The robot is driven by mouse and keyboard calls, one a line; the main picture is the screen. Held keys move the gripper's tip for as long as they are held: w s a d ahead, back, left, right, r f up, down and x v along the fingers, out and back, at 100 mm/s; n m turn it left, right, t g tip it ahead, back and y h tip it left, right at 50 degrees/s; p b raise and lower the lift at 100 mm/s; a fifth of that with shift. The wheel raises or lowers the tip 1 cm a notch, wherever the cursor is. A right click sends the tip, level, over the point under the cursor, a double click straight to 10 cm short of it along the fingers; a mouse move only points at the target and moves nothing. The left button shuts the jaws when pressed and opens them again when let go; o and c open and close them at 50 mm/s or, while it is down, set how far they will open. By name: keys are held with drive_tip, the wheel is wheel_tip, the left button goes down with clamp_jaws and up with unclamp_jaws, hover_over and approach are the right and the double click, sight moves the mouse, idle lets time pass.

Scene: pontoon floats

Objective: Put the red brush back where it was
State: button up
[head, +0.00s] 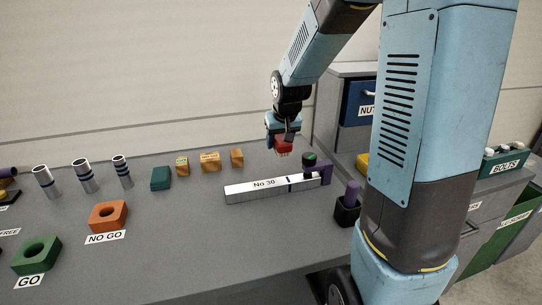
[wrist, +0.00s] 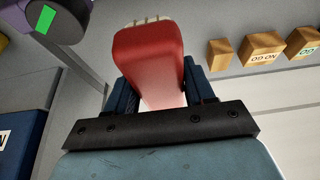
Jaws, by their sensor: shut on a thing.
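The red brush (wrist: 148,62) has a red body with pale bristles at its far end in the wrist view. My gripper (wrist: 158,88) is shut on it, with a dark blue finger on each side. In the head view the red brush (head: 283,147) shows below my gripper (head: 283,136), above the back part of the grey bench. I cannot tell whether the brush touches the bench top.
A long block marked "No 30" (head: 264,187) lies in front of the brush. Wooden blocks (head: 210,162) stand to its left, with metal cylinders (head: 84,176) farther left. A grey cabinet (head: 340,100) stands to the right. The bench's middle front (head: 180,240) is clear.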

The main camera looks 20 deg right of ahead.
approach(270, 160)
drive_tip(key=shift+w+d+f, duration=0.1)
drive_tip(key=shift+w+f, duration=0.5)
drive_tip(key=shift+f, duration=0.05)
drive_tip(key=shift+w+f, duration=0.6)
drive_tip(key=shift+f, duration=0.15)
drive_tip(key=shift+d+f, duration=0.1)
drive_tip(key=shift+f, duration=1.45)
drive_tip(key=shift+f, duration=0.15)
drive_tip(key=o, duration=1)
drive_tip(key=shift+f, duration=0.1)
drive_tip(key=shift+s+a, duration=0.1)
drive_tip(key=shift+a, duration=0.1)
